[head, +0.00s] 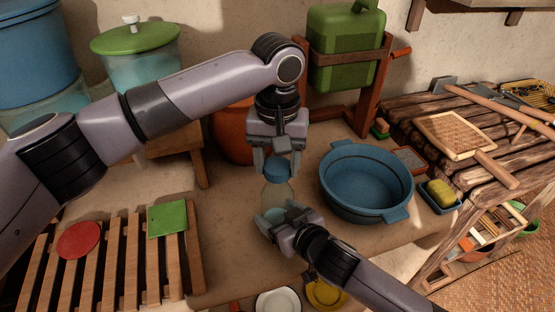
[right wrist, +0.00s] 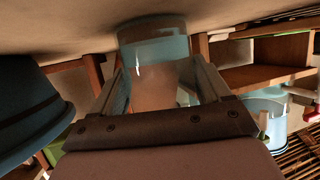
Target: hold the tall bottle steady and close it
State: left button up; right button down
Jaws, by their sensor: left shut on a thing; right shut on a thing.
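The tall bottle (head: 277,192) is clear with a pale blue tint and stands upright on the mud ledge in the head view. My right gripper (head: 275,216) is shut around its lower part. The bottle also shows between the fingers in the right wrist view (right wrist: 155,60). My left gripper (head: 277,158) is above the bottle, pointing down and shut on a blue cap (head: 277,170). The cap is over the bottle's mouth. The mouth itself is hidden, so I cannot tell whether the cap is seated or just above it.
A blue basin (head: 366,205) stands close to the right of the bottle. An orange-brown pot (head: 232,135) is behind my left gripper. A slatted rack (head: 118,255) with a red disc and green square lies left. A white plate (head: 278,301) and yellow dish (head: 326,293) are in front.

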pick_arm(q)
jog(key=m, duration=0.8)
jog(key=shift+m, duration=0.4)
jog(key=m, duration=0.8)
jog(key=shift+m, duration=0.3)
jog(key=o, duration=1.2)
jog(key=shift+o, duration=0.2)
jog(key=shift+r, duration=0.1)
notch_tip(320, 180, up, 12)
